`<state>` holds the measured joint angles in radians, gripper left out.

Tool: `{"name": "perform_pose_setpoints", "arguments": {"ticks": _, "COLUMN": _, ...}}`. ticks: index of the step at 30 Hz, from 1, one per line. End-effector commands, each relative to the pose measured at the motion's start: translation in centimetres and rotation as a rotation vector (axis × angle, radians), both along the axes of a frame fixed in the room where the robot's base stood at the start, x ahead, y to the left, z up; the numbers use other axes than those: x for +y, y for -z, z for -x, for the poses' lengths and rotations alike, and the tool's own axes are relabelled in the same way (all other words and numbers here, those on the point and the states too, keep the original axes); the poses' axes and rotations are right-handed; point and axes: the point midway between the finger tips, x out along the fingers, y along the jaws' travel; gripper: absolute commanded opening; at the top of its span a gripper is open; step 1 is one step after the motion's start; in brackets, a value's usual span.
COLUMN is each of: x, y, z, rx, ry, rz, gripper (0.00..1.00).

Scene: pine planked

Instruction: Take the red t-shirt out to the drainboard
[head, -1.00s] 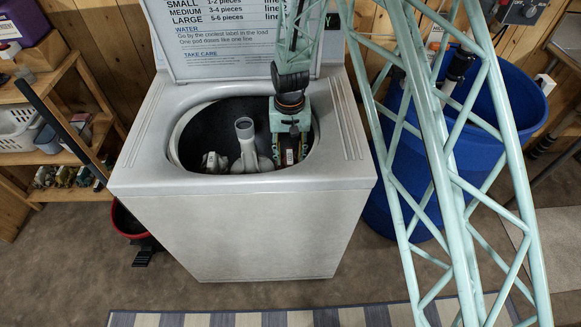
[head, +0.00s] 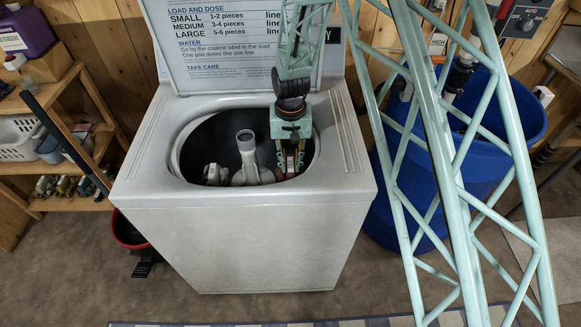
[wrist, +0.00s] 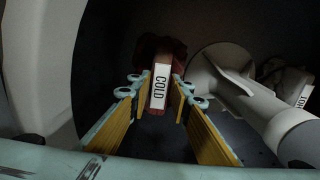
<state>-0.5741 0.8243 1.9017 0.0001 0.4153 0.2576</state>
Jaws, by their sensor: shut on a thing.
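The red t-shirt (wrist: 155,48) is a dark red bundle in the dim washer tub, carrying a white label that reads COLD. In the wrist view my gripper (wrist: 160,98) has its two yellow-padded fingers on either side of the label and is shut on it. In the head view my gripper (head: 290,165) points down inside the tub, right of the agitator; the shirt is mostly hidden there. I see no drainboard that I can identify in these views.
The open washer (head: 240,235) surrounds my gripper with its rim. The pale agitator (head: 247,158) stands close to its left. A greyish item (head: 213,175) lies left of the agitator; its label is partly cut off in the wrist view (wrist: 303,92). A blue barrel (head: 420,190) stands to the right.

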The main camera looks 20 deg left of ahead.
Motion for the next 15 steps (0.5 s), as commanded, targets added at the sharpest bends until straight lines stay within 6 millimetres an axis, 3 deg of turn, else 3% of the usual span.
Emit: {"name": "perform_pose_setpoints", "arguments": {"ticks": 15, "x": 0.0, "y": -6.8, "z": 0.0, "rx": -0.001, "ry": 0.0, "rz": 0.0, "gripper": 0.0}}
